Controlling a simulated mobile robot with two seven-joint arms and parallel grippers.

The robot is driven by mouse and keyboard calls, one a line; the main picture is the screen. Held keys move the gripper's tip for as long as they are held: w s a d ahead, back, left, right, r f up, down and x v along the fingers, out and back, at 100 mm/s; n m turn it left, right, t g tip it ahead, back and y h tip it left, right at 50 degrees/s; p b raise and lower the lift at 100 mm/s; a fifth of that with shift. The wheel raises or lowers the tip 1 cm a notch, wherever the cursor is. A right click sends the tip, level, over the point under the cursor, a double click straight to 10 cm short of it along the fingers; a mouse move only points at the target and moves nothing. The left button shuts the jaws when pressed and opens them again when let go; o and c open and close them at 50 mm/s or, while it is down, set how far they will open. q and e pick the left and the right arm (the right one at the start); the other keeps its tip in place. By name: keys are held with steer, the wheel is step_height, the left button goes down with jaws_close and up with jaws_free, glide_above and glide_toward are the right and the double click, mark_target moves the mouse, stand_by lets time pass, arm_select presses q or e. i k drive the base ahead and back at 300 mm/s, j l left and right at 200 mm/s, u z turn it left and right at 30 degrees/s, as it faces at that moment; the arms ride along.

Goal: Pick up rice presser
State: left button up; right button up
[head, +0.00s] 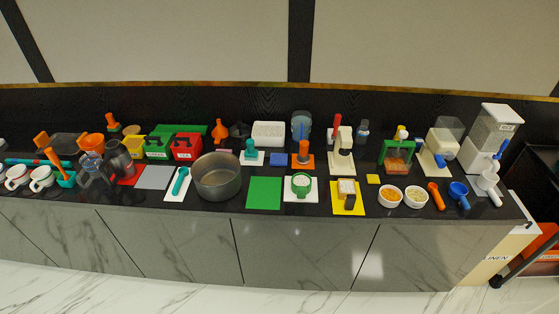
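No item in the head view is labelled as a rice presser, and I cannot tell for certain which one it is. Several items look like upright-handled pressers or stamps. A teal one (250,151) stands on a white mat behind the steel pot. A small orange one (113,122) stands at the back left. A box-shaped item with a pale top (347,189) sits on a yellow mat near the front edge. Neither of my grippers shows.
The crowded dark counter (400,145) holds a steel pot (217,177), a green mat (264,193), a green round tool (301,184), red and green boxes (187,147), two food bowls (390,196) and a tall white dispenser (491,140). Marble floor (150,290) lies clear in front.

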mark_target(303, 158)
steer(key=i+j+u, duration=0.15)
steer(key=i, duration=0.25)
steer(key=i+j+u, duration=0.15)
steer(key=i, duration=0.3)
steer(key=i+j+u, duration=0.15)
steer(key=i, duration=0.3)
steer(key=j, duration=0.1)
